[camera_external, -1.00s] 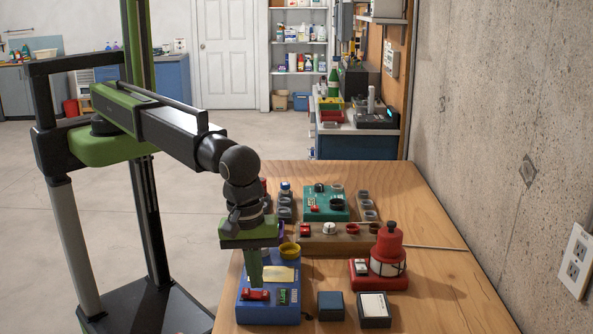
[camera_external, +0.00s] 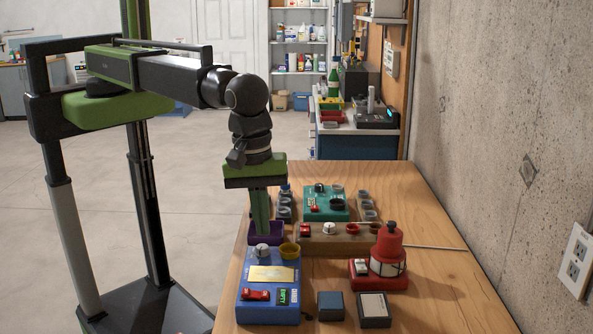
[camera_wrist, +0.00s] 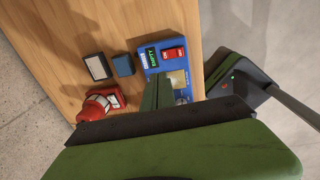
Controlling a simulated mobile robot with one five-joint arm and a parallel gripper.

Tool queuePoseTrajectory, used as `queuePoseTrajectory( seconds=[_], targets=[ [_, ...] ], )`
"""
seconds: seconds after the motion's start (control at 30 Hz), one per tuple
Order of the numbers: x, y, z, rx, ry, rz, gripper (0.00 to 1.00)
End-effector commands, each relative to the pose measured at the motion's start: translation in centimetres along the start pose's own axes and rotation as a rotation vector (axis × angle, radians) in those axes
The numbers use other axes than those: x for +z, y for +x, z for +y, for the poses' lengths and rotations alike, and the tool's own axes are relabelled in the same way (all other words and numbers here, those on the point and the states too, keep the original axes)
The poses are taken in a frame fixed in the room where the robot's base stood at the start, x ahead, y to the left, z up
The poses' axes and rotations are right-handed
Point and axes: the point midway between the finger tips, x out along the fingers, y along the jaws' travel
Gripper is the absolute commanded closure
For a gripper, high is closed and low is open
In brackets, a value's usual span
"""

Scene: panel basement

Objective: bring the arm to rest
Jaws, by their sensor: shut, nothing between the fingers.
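My gripper (camera_external: 260,212) hangs from my arm, pointing down above the left side of the wooden table (camera_external: 430,270). Its green fingers are shut with nothing between them. In the external view the fingertips overlap the purple bin behind the blue panel box (camera_external: 270,314). In the wrist view the gripper (camera_wrist: 157,95) shows over the blue box (camera_wrist: 154,70). The box carries a red rocker switch (camera_external: 255,295), a green label, a pale plate, a white knob (camera_external: 262,251) and a yellow ring.
A red lantern-shaped device (camera_external: 388,255) stands right of the blue box. Two small blocks, one blue (camera_external: 331,305) and one white-topped (camera_external: 374,308), sit at the front. A teal box (camera_external: 326,203) and a brown knob panel (camera_external: 345,243) lie behind. A concrete wall (camera_external: 500,120) borders the right.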

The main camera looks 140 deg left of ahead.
Motion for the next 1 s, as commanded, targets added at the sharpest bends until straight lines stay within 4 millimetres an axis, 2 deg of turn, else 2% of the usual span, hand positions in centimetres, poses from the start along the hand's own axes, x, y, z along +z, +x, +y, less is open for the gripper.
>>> queuePoseTrajectory(
  seconds=[0.17, 0.27, 0.33, 0.47, 0.57, 0.67, 0.77, 0.9, 1.0],
  targets=[
    [0.0, 0.2, 0.0, 0.0, 0.0, 0.0, 1.0],
    [-0.2, 1.8, 0.1, 0.0, -0.004, 0.0, 1.0],
    [-0.8, 3.5, 0.0, 0.0, -0.009, 0.001, 1.0],
    [-4.8, 6.7, -2.8, -0.004, -0.016, 0.0, 1.0],
    [-7.8, 8.2, -5.2, -0.011, 0.086, -0.001, 1.0],
    [-10.9, 9.8, -7.9, -0.019, 0.281, -0.004, 1.0],
    [-14.2, 11.1, -11.0, -0.029, 0.555, -0.011, 1.0],
    [-18.6, 12.2, -15.2, -0.041, 1.024, -0.026, 1.0],
    [-21.1, 12.2, -17.8, -0.045, 1.395, -0.042, 1.0]
  ],
)
